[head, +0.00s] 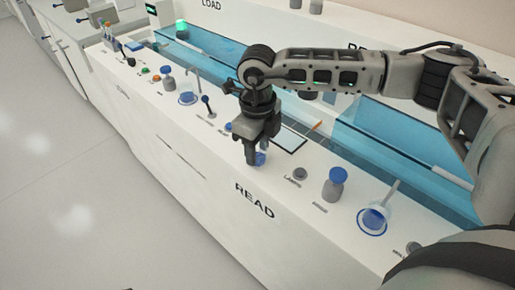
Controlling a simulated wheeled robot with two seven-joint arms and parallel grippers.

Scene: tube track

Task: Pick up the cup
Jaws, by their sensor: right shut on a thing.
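My right gripper (252,160) reaches down from the right over the white bench, above the READ lettering. It is shut on a small blue thing, which I take to be the cup (261,159). Only a little of the cup shows beside the fingers, and the rest is hidden behind them. I cannot tell whether it touches the bench top. My left gripper is not in view.
A blue-capped grey bottle (335,184) and a clear vessel with a rod on a blue ring (373,220) stand to the right. A similar vessel (187,97) stands at left. A blue transparent trough (390,140) runs behind. A dark-framed white panel (289,137) lies near the gripper.

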